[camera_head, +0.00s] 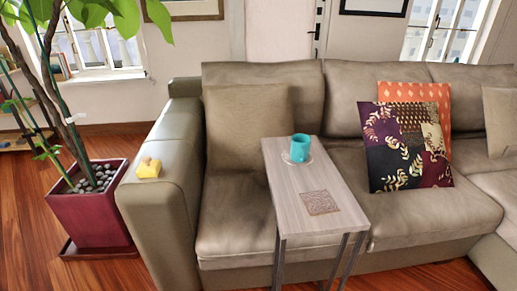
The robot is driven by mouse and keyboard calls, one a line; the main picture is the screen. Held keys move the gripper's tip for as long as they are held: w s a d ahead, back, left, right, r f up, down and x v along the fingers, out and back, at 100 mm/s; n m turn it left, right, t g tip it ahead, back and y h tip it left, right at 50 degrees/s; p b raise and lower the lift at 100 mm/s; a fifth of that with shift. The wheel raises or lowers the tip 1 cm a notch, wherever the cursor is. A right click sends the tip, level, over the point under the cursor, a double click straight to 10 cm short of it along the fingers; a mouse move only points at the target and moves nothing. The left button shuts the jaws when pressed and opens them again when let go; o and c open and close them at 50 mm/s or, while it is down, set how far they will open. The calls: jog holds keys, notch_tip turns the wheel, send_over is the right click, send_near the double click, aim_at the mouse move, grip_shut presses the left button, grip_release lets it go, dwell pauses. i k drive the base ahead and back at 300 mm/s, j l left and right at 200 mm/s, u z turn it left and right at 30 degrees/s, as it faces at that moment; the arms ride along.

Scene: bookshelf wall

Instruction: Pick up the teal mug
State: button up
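The teal mug (300,147) stands upright on a small pale saucer (287,158) near the far end of a narrow wood-topped side table (296,190). Its top opening faces up and nothing covers it. My gripper is not in view.
A patterned square coaster (320,202) lies on the table nearer me. The table stands against a large grey-brown sofa (240,218) with several cushions. A yellow object (148,168) sits on the sofa's left arm. A potted plant (88,215) stands at left on the wooden floor (30,240).

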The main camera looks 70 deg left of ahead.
aim_at(301, 151)
jog(key=u, duration=2.1)
